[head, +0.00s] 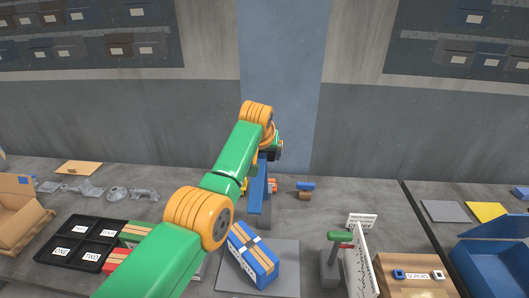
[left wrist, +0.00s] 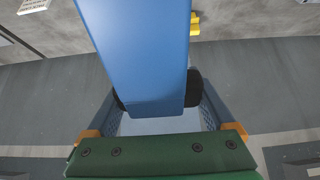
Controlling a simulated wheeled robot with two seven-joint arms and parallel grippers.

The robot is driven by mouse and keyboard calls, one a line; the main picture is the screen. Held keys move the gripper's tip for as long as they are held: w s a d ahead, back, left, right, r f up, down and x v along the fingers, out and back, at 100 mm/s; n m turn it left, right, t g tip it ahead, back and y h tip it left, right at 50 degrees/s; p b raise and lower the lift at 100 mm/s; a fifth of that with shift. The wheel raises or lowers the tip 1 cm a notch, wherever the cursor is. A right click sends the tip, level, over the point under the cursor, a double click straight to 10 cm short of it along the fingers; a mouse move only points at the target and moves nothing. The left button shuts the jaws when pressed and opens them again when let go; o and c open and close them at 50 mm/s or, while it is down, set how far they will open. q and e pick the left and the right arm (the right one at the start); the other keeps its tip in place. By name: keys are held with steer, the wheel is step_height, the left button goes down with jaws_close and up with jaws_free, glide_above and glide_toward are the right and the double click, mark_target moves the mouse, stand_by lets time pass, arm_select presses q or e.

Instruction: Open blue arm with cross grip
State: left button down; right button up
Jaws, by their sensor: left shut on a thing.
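The blue arm (head: 257,192) stands steeply up from the middle of the workbench in the head view. My left gripper (head: 271,153) is at its upper end, largely hidden behind my own green and orange arm. In the left wrist view the blue arm (left wrist: 140,45) is a wide blue bar running between the two fingers. My left gripper (left wrist: 153,95) is shut across it, with a black pad at each side of the bar. The foot of the blue arm is partly hidden in the head view. My right gripper is not in view.
A blue box with tan straps (head: 252,257) lies on a grey plate (head: 288,262) in front. A grey stand with a green handle (head: 332,262) and a white sign panel (head: 358,265) are to the right. A black compartment tray (head: 62,258) and cardboard box (head: 18,215) are at left.

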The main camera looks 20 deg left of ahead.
arm_select(q)
steer(key=shift+f, duration=0.2)
jaws_free()
steer(key=shift+w, duration=0.1)
steer(key=b+v, duration=0.2)
steer(key=b, duration=0.1)
steer(key=shift+f, duration=0.1)
steer(key=b+v, duration=0.1)
steer(key=v, duration=0.4)
steer(key=shift+b, duration=0.35)
steer(key=shift+a, duration=0.1)
